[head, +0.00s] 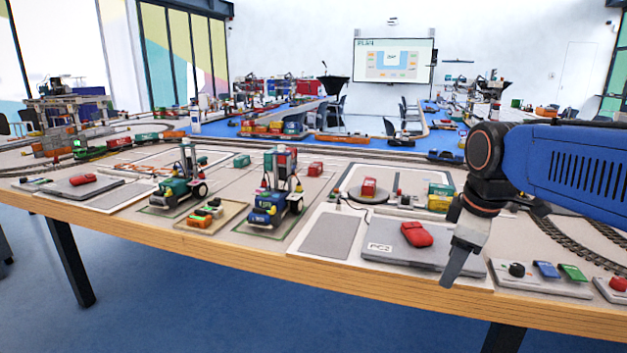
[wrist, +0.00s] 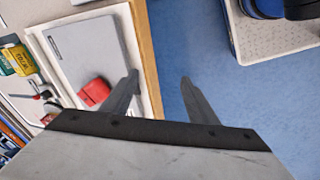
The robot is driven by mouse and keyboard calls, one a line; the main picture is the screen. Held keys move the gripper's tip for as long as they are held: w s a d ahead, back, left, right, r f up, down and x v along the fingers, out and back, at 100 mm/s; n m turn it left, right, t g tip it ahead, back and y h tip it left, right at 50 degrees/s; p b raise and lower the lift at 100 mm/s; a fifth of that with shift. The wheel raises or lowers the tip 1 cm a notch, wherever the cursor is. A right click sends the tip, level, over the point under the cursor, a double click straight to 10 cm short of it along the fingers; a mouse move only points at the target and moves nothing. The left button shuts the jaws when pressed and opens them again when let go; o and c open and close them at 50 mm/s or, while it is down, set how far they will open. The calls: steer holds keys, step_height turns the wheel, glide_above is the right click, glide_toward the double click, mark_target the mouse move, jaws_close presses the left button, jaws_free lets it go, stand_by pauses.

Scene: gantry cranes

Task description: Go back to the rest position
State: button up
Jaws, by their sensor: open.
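My gripper (head: 463,250) hangs at the right, at the front edge of the table, with its fingers pointing down. In the wrist view my gripper (wrist: 160,85) has its two fingers well apart, with nothing between them but the blue floor and the table edge. My blue arm comes in from the right in the head view. A red object (head: 416,234) lies on a grey laptop-like plate (head: 385,252) just left of my gripper.
The long table's wooden front edge (head: 250,270) runs across the view. A green vehicle (head: 178,190) and a blue vehicle (head: 275,205) stand left of centre. A control box (head: 535,285) with a black knob and coloured switches lies right of my gripper. The blue floor in front is clear.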

steer(key=s+d+f+m+t, duration=0.1)
steer(key=s+f+m, duration=1)
steer(key=s, duration=0.3)
steer(key=shift+d+f+t, duration=0.2)
steer(key=shift+f+t, duration=0.2)
steer(key=shift+f, duration=0.05)
